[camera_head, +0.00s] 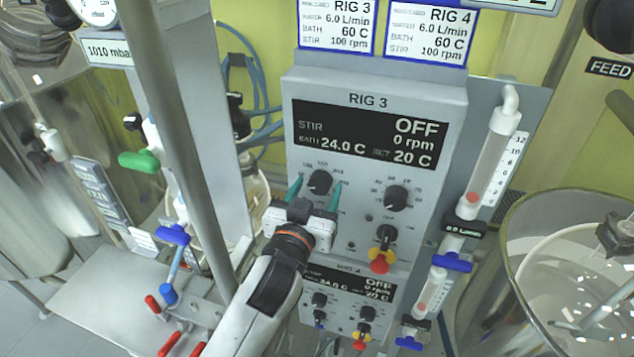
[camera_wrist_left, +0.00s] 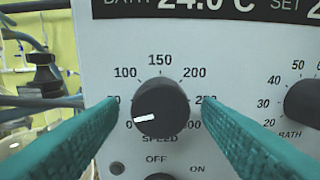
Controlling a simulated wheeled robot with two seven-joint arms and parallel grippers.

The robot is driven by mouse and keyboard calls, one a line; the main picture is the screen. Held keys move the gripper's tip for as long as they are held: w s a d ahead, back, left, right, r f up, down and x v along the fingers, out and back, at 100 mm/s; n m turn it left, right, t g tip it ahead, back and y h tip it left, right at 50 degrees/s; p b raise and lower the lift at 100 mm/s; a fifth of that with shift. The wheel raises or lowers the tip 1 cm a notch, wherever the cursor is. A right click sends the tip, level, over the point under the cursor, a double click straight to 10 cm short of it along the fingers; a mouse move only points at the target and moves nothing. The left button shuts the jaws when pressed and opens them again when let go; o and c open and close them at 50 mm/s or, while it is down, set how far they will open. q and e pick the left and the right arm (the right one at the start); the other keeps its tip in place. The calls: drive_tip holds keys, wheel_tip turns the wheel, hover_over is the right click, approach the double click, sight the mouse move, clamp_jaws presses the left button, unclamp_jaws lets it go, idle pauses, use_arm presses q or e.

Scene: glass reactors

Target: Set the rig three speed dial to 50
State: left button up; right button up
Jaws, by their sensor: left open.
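The rig three panel (camera_head: 300,85) is a grey box whose display reads OFF, 0 rpm, bath 24.0 C, set 20 C. Its speed dial (camera_head: 320,182) is a round black knob, also in the left wrist view (camera_wrist_left: 165,100). The white pointer faces left and slightly down, close to the 0 mark. The scale shows 100, 150 and 200; the 50 label is partly covered by a finger. My left gripper (camera_head: 317,186) is open, with one teal finger on each side of the knob and gaps between, as the left wrist view (camera_wrist_left: 161,101) shows. My right gripper is not in view.
The bath dial (camera_head: 396,198) sits right of the speed dial, with a red and yellow knob (camera_head: 381,259) below. The rig four panel (camera_head: 350,290) is lower down. A flow tube (camera_head: 490,165) with a blue valve (camera_head: 452,262) stands at the right.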

use_arm(q)
drive_tip(key=shift+w+d, duration=0.1)
drive_tip(key=shift+w, duration=0.15)
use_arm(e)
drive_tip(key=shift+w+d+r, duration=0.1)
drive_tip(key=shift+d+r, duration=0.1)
use_arm(q)
drive_tip(key=shift+c, duration=0.3)
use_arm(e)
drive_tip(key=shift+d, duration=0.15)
use_arm(q)
drive_tip(key=c, duration=0.9)
drive_tip(key=shift+m, duration=1.4)
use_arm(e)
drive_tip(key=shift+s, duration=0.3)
use_arm(q)
drive_tip(key=o, duration=1)
drive_tip(key=shift+c, duration=0.2)
